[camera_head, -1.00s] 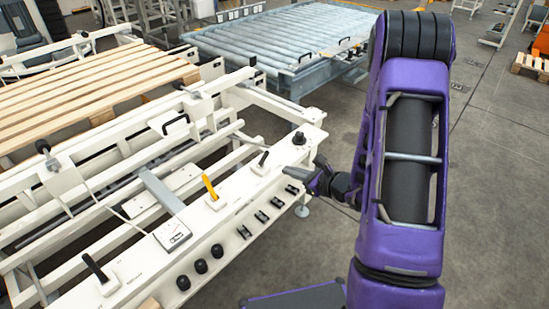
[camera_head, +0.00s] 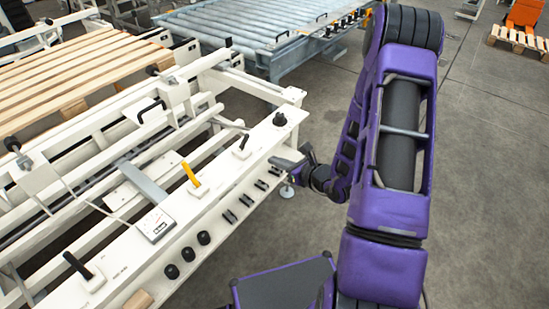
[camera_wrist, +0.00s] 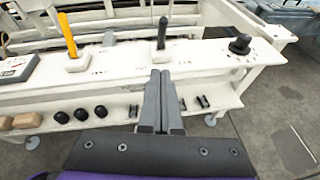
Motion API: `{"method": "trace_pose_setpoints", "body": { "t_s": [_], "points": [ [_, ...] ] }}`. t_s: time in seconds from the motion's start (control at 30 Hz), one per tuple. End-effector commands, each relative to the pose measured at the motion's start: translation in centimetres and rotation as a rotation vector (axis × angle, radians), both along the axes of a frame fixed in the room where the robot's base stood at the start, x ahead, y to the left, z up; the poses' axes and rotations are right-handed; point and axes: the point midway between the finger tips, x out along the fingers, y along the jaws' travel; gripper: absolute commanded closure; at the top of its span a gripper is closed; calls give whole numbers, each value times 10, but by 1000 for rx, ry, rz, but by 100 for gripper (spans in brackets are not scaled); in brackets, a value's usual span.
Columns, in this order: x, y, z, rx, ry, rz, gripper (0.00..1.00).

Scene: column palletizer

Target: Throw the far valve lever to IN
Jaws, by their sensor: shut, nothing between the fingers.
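The far valve lever, a black handle (camera_head: 243,142) on a white plate, stands on the white console rail beyond a yellow lever (camera_head: 190,175). In the wrist view the black lever (camera_wrist: 162,35) looks nearly upright, just beyond my fingertips. The markings beside it are too small to read. My gripper (camera_head: 274,162) is over the console's near edge, on the near side of the lever. In the wrist view my gripper (camera_wrist: 161,74) is shut and empty, pointing at the lever's base; a gap seems to remain, and no contact shows.
A black knob (camera_wrist: 240,44) sits to the lever's right. Black round knobs (camera_head: 188,254) and small switches (camera_head: 261,184) line the lower shelf. A gauge box (camera_head: 157,224) and another black lever (camera_head: 78,266) stand nearer. Open floor (camera_head: 480,180) lies to the right.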

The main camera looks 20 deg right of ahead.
Motion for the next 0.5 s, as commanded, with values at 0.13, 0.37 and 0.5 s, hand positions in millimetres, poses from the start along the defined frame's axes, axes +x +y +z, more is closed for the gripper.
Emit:
{"method": "trace_pose_setpoints", "body": {
  "t_s": [0.13, 0.37, 0.5],
  "points": [
    [28, 15, -13, 1, -1, 3, 100],
    [67, 35, -23, 0, -3, 2, 100],
    [84, 41, -13, 0, -4, 0, 100]
  ]
}}
